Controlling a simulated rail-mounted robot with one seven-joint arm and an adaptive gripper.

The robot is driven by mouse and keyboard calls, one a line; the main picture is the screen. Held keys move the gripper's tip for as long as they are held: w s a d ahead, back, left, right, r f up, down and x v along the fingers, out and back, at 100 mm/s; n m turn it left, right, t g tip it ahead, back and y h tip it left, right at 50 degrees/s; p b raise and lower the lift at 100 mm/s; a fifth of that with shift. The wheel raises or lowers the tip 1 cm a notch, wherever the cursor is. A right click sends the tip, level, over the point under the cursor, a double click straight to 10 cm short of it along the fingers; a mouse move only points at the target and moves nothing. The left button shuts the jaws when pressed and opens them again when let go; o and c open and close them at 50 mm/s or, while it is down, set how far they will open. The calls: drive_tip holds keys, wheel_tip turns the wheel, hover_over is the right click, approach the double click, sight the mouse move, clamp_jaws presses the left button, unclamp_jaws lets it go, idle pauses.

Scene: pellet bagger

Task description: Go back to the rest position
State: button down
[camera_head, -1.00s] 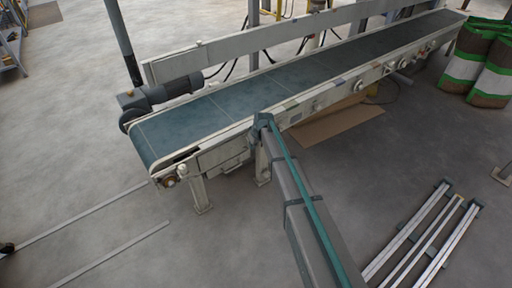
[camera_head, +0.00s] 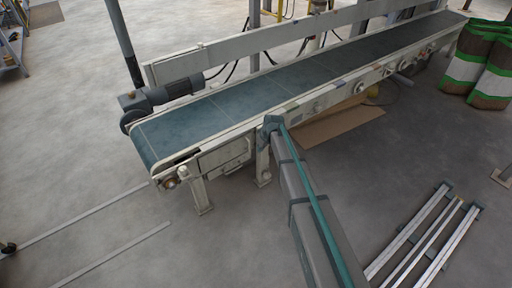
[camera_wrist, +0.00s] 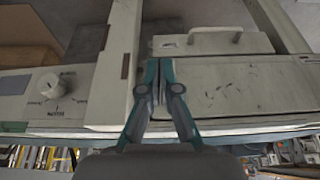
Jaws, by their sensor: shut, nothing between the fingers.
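In the wrist view my gripper (camera_wrist: 158,82) is shut and empty, with its two teal-grey fingers together. It points at the pale side of the conveyor, between a pale upright (camera_wrist: 119,62) on the left and a panel with a handle (camera_wrist: 230,88) on the right. I cannot tell how far the fingertips are from that surface. In the head view my grey arm with its teal strip reaches up from the bottom edge. Its far end is in front of the near side of the conveyor (camera_head: 225,103); the fingers are not clear there.
A grey motor (camera_head: 165,93) sits at the conveyor's left end. Flat brown cardboard (camera_head: 330,124) lies under the conveyor. Metal rails (camera_head: 425,232) lie on the floor at the right. Green, white and brown sacks (camera_head: 478,65) are stacked at the far right. The left floor is mostly clear.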

drive_tip(key=d+p+v, duration=0.1)
drive_tip(key=v, duration=0.7)
drive_tip(key=s+d+f+m+g+h, duration=0.1)
drive_tip(key=s+d+f+m+g, duration=0.15)
drive_tip(key=s+f, duration=0.6)
drive_tip(key=s+d+f+m+g, duration=0.1)
drive_tip(key=s+d+f+g, duration=0.15)
drive_tip(key=s, duration=1.15)
drive_tip(key=s+d+f+m+g+h, duration=0.15)
drive_tip(key=s+d+f, duration=0.25)
drive_tip(key=s+f, duration=0.5)
drive_tip(key=s+d+f+m+g, duration=0.15)
drive_tip(key=s+g, duration=0.25)
drive_tip(key=s, duration=1.3)
drive_tip(key=s+d+f+m+g, duration=0.1)
drive_tip(key=s+d+g, duration=0.2)
drive_tip(key=s, duration=1.4)
drive_tip(key=w+r+t+p, duration=0.1)
drive_tip(key=w+r+p, duration=0.1)
drive_tip(key=r+p, duration=0.6)
drive_tip(key=w+r+t+p, duration=0.2)
drive_tip(key=r+p, duration=0.6)
drive_tip(key=p, duration=0.4)
drive_tip(key=shift+w, duration=0.45)
drive_tip(key=shift+d, duration=0.15)
